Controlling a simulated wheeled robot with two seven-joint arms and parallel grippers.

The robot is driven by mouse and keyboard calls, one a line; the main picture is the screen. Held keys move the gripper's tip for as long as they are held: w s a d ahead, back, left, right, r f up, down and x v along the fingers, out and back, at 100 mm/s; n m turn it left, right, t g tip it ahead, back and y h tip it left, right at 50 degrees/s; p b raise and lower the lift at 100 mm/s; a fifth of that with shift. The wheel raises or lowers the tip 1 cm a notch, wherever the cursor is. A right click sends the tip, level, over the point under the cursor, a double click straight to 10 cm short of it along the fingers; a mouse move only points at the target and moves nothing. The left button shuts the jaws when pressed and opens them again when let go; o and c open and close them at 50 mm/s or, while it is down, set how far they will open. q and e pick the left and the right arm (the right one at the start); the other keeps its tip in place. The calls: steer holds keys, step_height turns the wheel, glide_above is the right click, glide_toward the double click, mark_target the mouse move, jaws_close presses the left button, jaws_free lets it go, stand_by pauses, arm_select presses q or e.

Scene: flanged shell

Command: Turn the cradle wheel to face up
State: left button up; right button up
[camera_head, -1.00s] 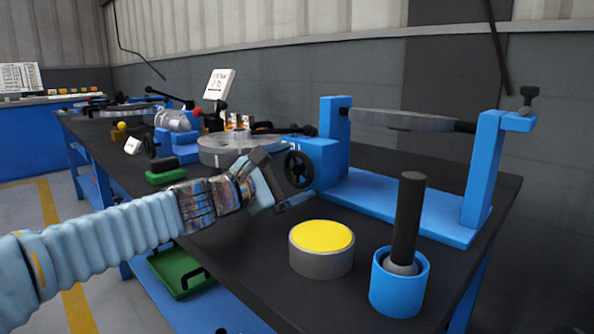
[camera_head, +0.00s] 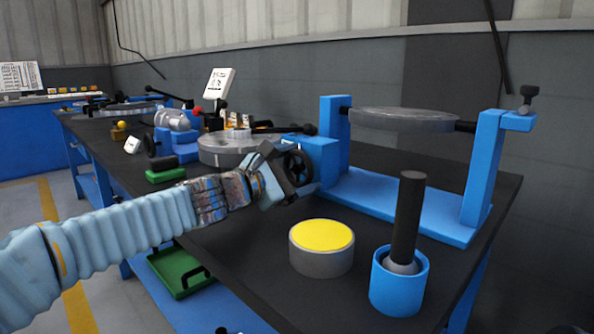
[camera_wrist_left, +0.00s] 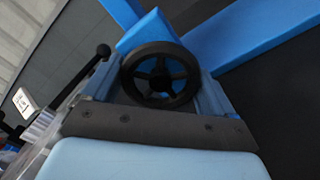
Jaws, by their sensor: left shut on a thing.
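The blue cradle (camera_head: 400,205) stands on the dark bench with two posts. A grey disc-like part (camera_head: 402,120) hangs between the posts, lying nearly flat and seen almost edge-on. The black spoked cradle wheel (camera_head: 298,166) is on the side of the blue box at the left post. My left gripper (camera_head: 292,186) is at the wheel. In the left wrist view the wheel (camera_wrist_left: 160,76) lies between the two fingers, and the gripper is shut on it. The gripper hides part of the wheel in the head view. My right gripper is not in view.
A grey cylinder with a yellow top (camera_head: 321,248) and a blue cup holding a black-handled tool (camera_head: 400,280) stand in front of the cradle. A large grey ring (camera_head: 225,150) lies behind my gripper. A green tray (camera_head: 182,272) sits below the bench top.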

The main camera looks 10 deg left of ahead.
arm_select(q)
steer(key=o, duration=0.8)
steer(key=shift+s, duration=0.1)
steer(key=v, duration=1.2)
steer(key=shift+s+a, duration=0.2)
steer(key=shift+s, duration=0.1)
steer(key=shift+s+a, duration=0.25)
steer(key=shift+s, duration=0.15)
